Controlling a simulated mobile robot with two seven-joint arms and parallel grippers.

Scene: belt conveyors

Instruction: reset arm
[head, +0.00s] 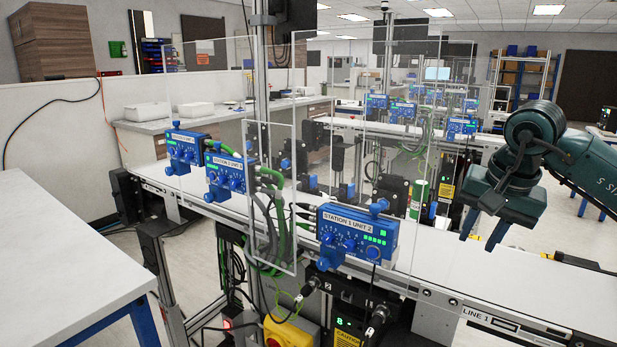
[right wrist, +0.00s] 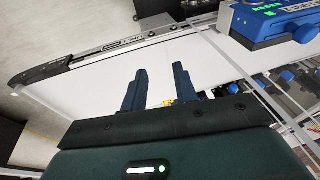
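My right gripper (head: 484,240) hangs at the right of the head view, above the white belt of the line 1 conveyor (head: 535,285). In the right wrist view its two dark fingers (right wrist: 157,88) stand apart with nothing between them, over the bare white belt (right wrist: 205,60). The gripper is to the right of the blue station 1 unit 2 box (head: 357,236) and apart from it. That box also shows at the upper right of the right wrist view (right wrist: 285,20). My left gripper does not show in either view.
Clear upright panels (head: 272,190) stand along the conveyor. More blue station boxes (head: 186,149) sit to the left. A white table (head: 60,265) is at the lower left. A yellow switch box (head: 288,332) is below the conveyor. The belt at the right is mostly free.

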